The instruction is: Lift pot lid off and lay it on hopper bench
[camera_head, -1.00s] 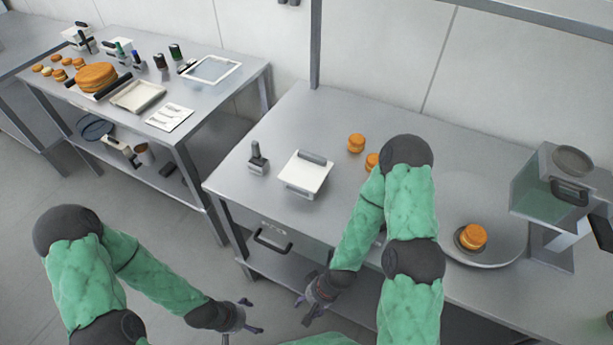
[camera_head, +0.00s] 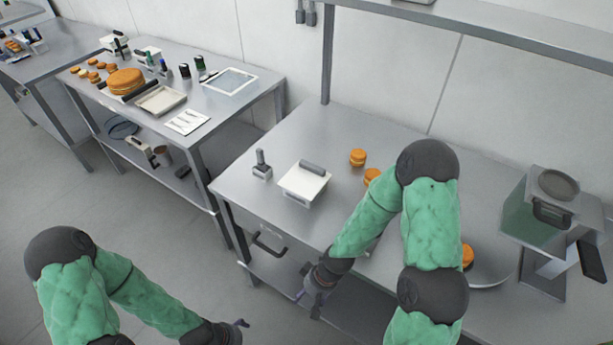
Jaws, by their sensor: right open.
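The hopper (camera_head: 540,215), a greenish clear container with a dark round top, stands at the right end of the near steel bench (camera_head: 300,130). I cannot make out a pot with a separate lid for certain. A white square box with a grey bar handle (camera_head: 304,181) sits near the bench's left part. My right gripper (camera_head: 308,300) is open and empty, low in front of the bench's front edge, apart from everything on top. My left gripper (camera_head: 236,331) is at the bottom edge, partly cut off, so its jaws cannot be judged.
Orange filled rounds (camera_head: 358,157) sit behind my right arm, which hides part of the bench and most of a round plate (camera_head: 490,284). A small dark-handled tool (camera_head: 262,165) stands at the left. A second table (camera_head: 215,112) holds rounds, a tray and bottles. An upper shelf (camera_head: 500,45) overhangs the back.

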